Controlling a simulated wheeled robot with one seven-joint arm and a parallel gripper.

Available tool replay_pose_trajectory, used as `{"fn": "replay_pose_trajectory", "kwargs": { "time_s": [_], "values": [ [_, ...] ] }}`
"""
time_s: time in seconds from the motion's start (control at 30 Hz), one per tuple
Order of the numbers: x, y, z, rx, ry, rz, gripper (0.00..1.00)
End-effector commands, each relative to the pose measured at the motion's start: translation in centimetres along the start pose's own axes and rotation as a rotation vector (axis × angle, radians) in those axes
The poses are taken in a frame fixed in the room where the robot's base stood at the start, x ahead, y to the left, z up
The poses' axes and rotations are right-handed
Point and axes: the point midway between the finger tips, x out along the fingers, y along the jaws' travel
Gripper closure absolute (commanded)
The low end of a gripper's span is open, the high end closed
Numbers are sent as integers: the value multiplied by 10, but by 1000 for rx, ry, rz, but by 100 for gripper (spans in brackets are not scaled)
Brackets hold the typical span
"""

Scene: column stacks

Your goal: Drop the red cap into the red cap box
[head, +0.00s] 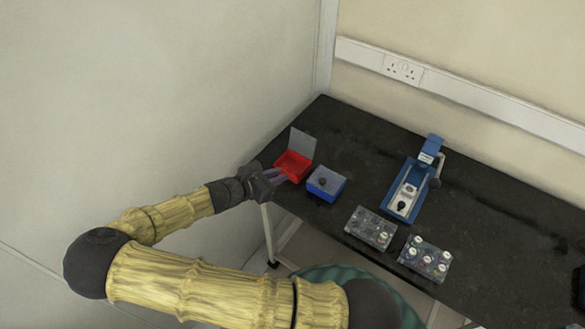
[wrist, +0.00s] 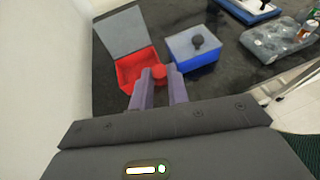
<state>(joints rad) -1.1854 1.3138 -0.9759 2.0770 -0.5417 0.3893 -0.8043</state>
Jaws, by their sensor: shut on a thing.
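The red cap (wrist: 159,72) is between the fingertips of my gripper (wrist: 160,78) in the wrist view. The red cap box (wrist: 126,70) is just beyond the fingers, with its grey lid (wrist: 122,34) standing open. In the head view, my gripper (head: 277,176) is at the near side of the red box (head: 293,165), and the cap cannot be made out there. The cap appears at the box's right edge in the wrist view; I cannot tell how high above the box it is.
A blue box (head: 326,183) with a dark knob on top stands just right of the red box. A blue device (head: 412,185) and two clear trays (head: 371,228) (head: 425,258) holding small parts are further right on the black table (head: 495,222). A wall is close on the left.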

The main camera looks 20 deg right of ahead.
Motion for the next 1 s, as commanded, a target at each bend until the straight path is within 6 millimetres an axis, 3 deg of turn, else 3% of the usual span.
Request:
{"fn": "replay_pose_trajectory", "kwargs": {
  "time_s": [0.13,0.27,0.6,1.0],
  "values": [
    [2,2,4,2,0,-2,100],
    [14,12,21,5,2,-3,100],
    [72,49,85,3,0,-3,100],
    [80,53,88,-1,0,0,100]
  ]
}}
